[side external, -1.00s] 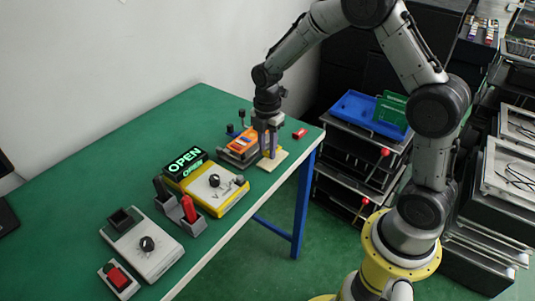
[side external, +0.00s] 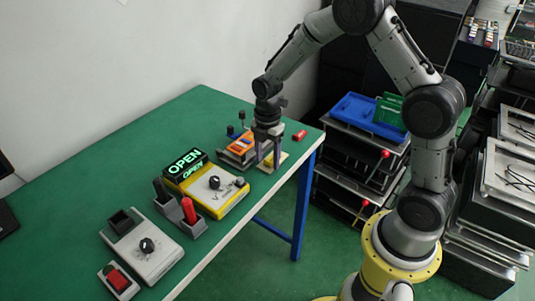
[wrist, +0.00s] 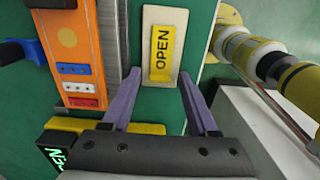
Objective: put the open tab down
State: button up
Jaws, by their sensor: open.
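The open tab (wrist: 162,52) is a yellow piece lettered OPEN on a cream plate (wrist: 152,28), at top centre in the wrist view. My gripper (wrist: 160,74) is open, with its two purple-grey fingers apart and pointing toward the tab's lower end. I cannot tell whether either finger touches the plate.
In the side view, a yellow box (side external: 215,190) with a lit OPEN sign (side external: 185,163) and several switch boxes stand nearer.

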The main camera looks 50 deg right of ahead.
aim_at(268, 164)
jog(key=s+a+r+m+t, duration=0.1)
jog(key=s+r+m, duration=0.15)
jog(key=r, duration=0.65)
jog(key=s+a+r+m, duration=0.1)
jog(key=s+r+m, duration=0.15)
jog(key=r, duration=0.65)
jog(key=s+a+r+m+t, duration=0.1)
jog(key=s+m+t, duration=0.1)
jog(key=s+m, duration=0.4)
jog(key=s+a+r+m+t, duration=0.2)
jog(key=s+m, duration=0.5)
jog(key=s, duration=0.5)
jog(key=shift+s+t, duration=0.3)
dwell(0.4)
